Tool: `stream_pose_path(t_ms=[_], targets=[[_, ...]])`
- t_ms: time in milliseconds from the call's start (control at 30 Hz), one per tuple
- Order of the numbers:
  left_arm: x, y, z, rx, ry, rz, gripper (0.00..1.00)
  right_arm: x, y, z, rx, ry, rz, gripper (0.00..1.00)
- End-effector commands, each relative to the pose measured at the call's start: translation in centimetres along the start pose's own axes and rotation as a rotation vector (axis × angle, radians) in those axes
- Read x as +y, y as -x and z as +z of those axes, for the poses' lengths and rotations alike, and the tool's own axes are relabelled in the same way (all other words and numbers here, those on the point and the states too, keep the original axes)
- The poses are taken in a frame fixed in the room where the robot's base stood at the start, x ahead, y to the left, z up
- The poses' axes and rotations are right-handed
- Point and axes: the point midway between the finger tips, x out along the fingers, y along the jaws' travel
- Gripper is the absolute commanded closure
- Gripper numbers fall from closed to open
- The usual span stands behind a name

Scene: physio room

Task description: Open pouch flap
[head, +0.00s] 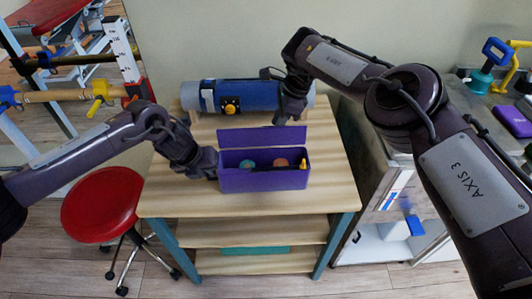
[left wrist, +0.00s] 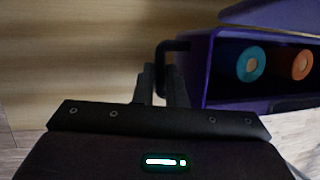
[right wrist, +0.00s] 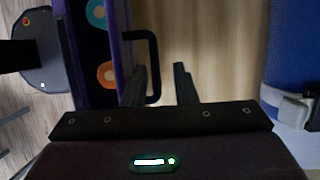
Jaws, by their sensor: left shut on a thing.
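The purple pouch (head: 262,180) stands on the wooden table with its flap (head: 262,140) raised along the back edge. A teal roll (head: 248,163) and an orange roll (head: 281,162) show inside. My left gripper (left wrist: 162,85) is shut on a black handle (left wrist: 165,52) at the pouch's left end. My right gripper (right wrist: 161,82) is open behind the flap. A second black handle (right wrist: 153,55) on the flap's back side reaches between its fingers.
A blue roll (head: 247,95) lies at the table's back, close to my right gripper. The wooden tabletop (head: 325,190) is clear in front and at the right. A red stool (head: 100,203) stands left; a metal cabinet with a purple block (head: 513,120) stands right.

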Motion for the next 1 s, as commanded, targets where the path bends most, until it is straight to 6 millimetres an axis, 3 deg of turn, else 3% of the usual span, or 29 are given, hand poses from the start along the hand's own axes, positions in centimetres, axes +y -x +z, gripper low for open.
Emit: stream_pose_path(t_ms=[1000], targets=[[0.2,-0.1,-0.1,0.003,-0.001,0.004,1.0,0.0,5.8,2.1,0.001,0.0,-0.001,0.75]])
